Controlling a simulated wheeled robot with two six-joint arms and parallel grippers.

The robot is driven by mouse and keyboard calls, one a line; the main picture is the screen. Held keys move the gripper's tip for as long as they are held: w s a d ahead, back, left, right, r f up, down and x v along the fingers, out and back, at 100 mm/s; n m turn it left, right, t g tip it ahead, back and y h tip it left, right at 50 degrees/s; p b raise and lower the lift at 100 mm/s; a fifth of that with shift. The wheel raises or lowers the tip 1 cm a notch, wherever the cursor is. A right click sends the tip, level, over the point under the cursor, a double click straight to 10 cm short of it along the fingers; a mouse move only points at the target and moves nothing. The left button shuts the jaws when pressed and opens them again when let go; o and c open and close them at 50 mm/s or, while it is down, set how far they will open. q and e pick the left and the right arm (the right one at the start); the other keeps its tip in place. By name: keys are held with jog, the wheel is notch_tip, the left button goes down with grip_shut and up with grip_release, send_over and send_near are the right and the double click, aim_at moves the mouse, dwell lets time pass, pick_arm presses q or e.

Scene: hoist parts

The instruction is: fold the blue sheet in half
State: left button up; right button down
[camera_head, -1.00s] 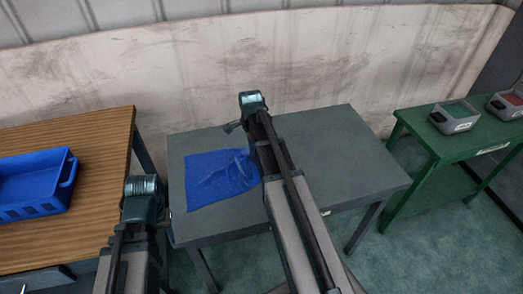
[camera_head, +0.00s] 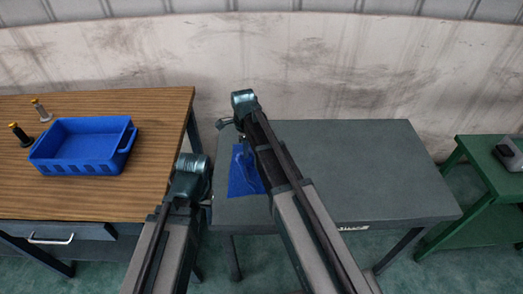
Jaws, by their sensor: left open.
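The blue sheet (camera_head: 242,180) lies on the left part of the grey table (camera_head: 360,170). My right arm crosses in front of it and hides its right side, so I cannot tell its full shape. My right gripper (camera_head: 224,123) is in front of the table's back left corner in the picture, above the visible part of the sheet; its jaws are too small to read. My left gripper (camera_head: 207,202) is open, at the table's left edge in the picture and left of the sheet. I see nothing in it.
A green table (camera_head: 480,208) with a grey bin (camera_head: 509,153) stands at right. The grey table's right part is clear. A stained wall (camera_head: 350,65) runs behind.

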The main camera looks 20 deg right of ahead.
jog(key=a+f+b, duration=0.1)
jog(key=f, duration=0.1)
jog(key=w+a+f+b, duration=0.1)
jog(key=a+f+b, duration=0.1)
jog(key=shift+a+f, duration=0.15)
jog(key=shift+a+f+b, duration=0.55)
jog(key=shift+a, duration=0.1)
pick_arm(q)
notch_tip(320, 180, down, 5)
jog(key=shift+f, duration=0.2)
pick_arm(e)
grip_release()
jog(key=shift+w+a, duration=0.2)
jog(key=shift+a, duration=0.55)
jog(key=shift+w+a, duration=0.25)
jog(key=shift+a, duration=0.45)
jog(key=shift+w+a, duration=0.2)
jog(key=shift+a, duration=0.55)
pick_arm(q)
notch_tip(320, 180, up, 9)
jog(key=p, duration=0.9)
pick_arm(e)
notch_tip(320, 180, up, 9)
